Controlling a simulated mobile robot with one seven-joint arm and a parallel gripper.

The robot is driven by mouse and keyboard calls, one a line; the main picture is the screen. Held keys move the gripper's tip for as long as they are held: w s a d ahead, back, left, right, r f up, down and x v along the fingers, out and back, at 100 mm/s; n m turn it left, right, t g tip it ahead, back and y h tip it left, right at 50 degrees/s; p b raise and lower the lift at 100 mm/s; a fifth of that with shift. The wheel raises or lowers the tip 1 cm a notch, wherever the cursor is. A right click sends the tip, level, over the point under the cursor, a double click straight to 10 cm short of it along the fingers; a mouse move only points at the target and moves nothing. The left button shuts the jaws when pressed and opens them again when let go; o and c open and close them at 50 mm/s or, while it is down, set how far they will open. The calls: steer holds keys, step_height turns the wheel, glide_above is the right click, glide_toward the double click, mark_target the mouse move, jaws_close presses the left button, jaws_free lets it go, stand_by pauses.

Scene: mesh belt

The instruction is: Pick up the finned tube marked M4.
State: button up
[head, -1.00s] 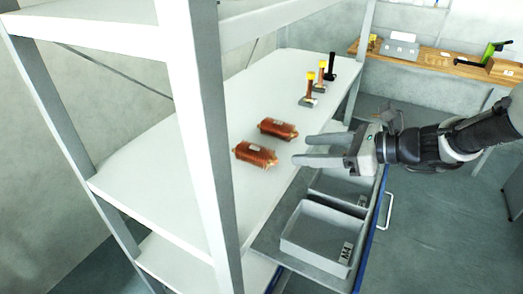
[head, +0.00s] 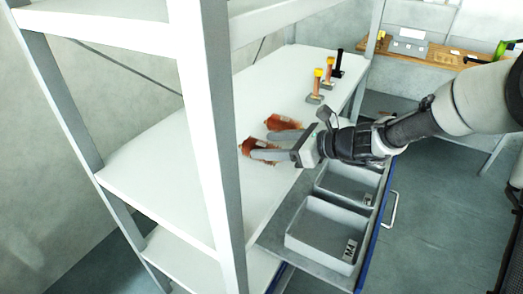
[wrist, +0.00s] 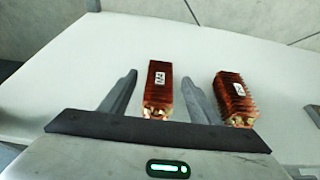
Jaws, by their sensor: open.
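Two copper-red finned tubes lie side by side on the white shelf. The nearer tube (head: 247,147) shows in the wrist view (wrist: 158,88) between my two fingers, apart from both. The farther tube (head: 279,123) shows in the wrist view (wrist: 233,98) just outside my right finger. Each has a white label, but I cannot read either mark surely.
A grey bin marked M4 (head: 325,261) and another grey bin (head: 347,187) stand in an open drawer below. Yellow-topped posts (head: 317,88) and a black post (head: 338,64) stand farther along the shelf. A rack upright (head: 214,150) rises at the front left.

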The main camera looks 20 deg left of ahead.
steer(key=c, duration=1.4)
steer(key=shift+r, duration=0.1)
